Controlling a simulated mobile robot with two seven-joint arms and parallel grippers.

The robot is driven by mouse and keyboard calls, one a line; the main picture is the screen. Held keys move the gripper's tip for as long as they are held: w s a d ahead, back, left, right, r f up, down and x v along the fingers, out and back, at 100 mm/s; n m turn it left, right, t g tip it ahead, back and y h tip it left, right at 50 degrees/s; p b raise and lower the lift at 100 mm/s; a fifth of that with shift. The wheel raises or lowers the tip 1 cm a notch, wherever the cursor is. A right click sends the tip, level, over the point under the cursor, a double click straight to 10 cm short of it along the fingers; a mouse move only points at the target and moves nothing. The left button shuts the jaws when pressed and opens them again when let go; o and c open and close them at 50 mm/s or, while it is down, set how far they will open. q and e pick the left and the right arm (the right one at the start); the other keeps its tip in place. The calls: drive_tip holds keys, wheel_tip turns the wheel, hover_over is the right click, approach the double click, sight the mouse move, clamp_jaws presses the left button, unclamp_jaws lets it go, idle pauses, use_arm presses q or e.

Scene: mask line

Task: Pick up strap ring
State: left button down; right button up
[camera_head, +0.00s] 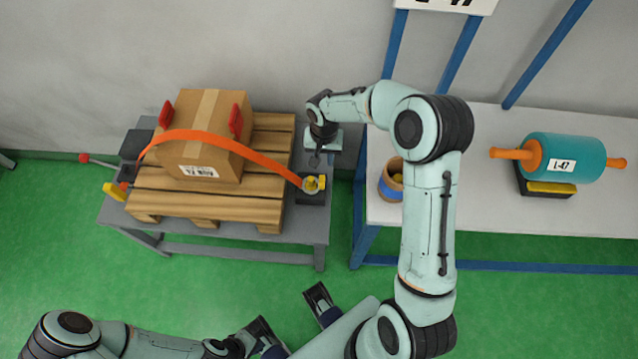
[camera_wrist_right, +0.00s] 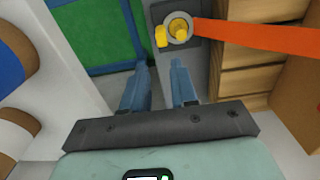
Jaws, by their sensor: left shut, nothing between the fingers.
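The strap ring (camera_head: 309,187) is a grey metal ring at the right end of the orange strap (camera_head: 235,143). It sits around a yellow peg on a dark block at the grey table's right edge. In the right wrist view, the ring (camera_wrist_right: 168,20) lies just ahead of the fingertips. My right gripper (camera_head: 316,163) is above and behind the ring, apart from it. Its two blue fingers (camera_wrist_right: 157,64) are spread with nothing between them. My left gripper (camera_head: 290,316) is low in the middle of the head view, shut and empty, far from the ring.
The strap runs over a cardboard box (camera_head: 193,108) on a wooden pallet (camera_head: 205,207). A red-tipped lever (camera_head: 100,161) is at the left. To the right, a white table (camera_head: 500,215) holds a tape-like roll (camera_head: 390,187) and a teal roller (camera_head: 565,157). Green floor separates the tables.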

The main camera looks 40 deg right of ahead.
sight(322, 178)
wheel_tip(322, 178, down, 11)
drive_tip(key=shift+w+f, duration=0.1)
drive_tip(key=shift+f, duration=0.05)
idle(0.4)
drive_tip(key=shift+c, duration=0.3)
clamp_jaws()
